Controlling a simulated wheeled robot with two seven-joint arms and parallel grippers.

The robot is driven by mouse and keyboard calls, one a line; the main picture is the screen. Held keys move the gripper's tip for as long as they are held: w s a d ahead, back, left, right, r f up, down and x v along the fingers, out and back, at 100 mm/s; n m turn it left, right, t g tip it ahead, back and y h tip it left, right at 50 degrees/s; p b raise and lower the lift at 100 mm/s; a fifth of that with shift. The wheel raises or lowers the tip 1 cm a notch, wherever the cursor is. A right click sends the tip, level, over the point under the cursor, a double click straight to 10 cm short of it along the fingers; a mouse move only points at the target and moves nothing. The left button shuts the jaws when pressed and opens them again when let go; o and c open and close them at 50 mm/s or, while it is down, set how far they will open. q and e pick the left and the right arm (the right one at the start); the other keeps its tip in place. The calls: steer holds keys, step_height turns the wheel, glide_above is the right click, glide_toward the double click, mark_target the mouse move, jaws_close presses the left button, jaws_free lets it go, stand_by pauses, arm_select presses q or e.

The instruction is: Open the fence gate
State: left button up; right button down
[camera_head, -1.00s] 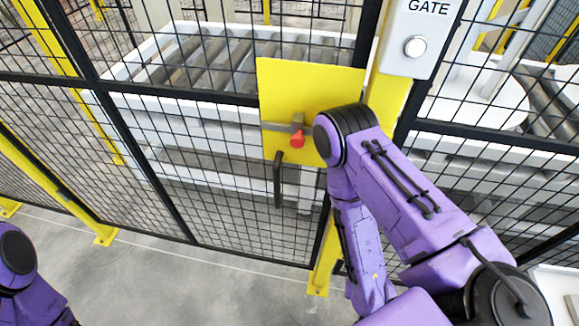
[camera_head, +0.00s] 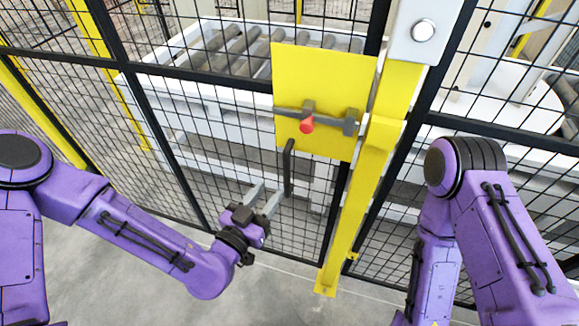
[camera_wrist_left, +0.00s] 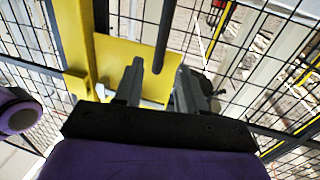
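The fence gate is a black mesh panel with a yellow plate (camera_head: 318,75). A grey slide latch with a red knob (camera_head: 306,124) crosses the plate, its bar running toward the yellow post (camera_head: 372,170). A black vertical handle (camera_head: 288,168) hangs at the plate's lower left. My left gripper (camera_head: 273,188) is open, its two grey fingers pointing at the handle from the lower left. In the left wrist view its spread fingers (camera_wrist_left: 158,84) show, with the handle (camera_wrist_left: 166,38) beyond and between them. Contact cannot be told. My right gripper is out of view.
A white box with a round button (camera_head: 423,30) is on the post. Behind the mesh stands a roller conveyor (camera_head: 215,55). More mesh fence continues on both sides. The grey floor (camera_head: 190,285) before the gate looks clear.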

mark_target(285, 169)
arm_select(q)
steer(key=p+x, duration=0.3)
steer(key=x, duration=0.6)
steer(key=shift+w+r, duration=0.1)
steer(key=shift+w, duration=0.1)
steer(key=shift+w+d, duration=0.15)
steer(key=shift+w, duration=0.15)
jaws_close()
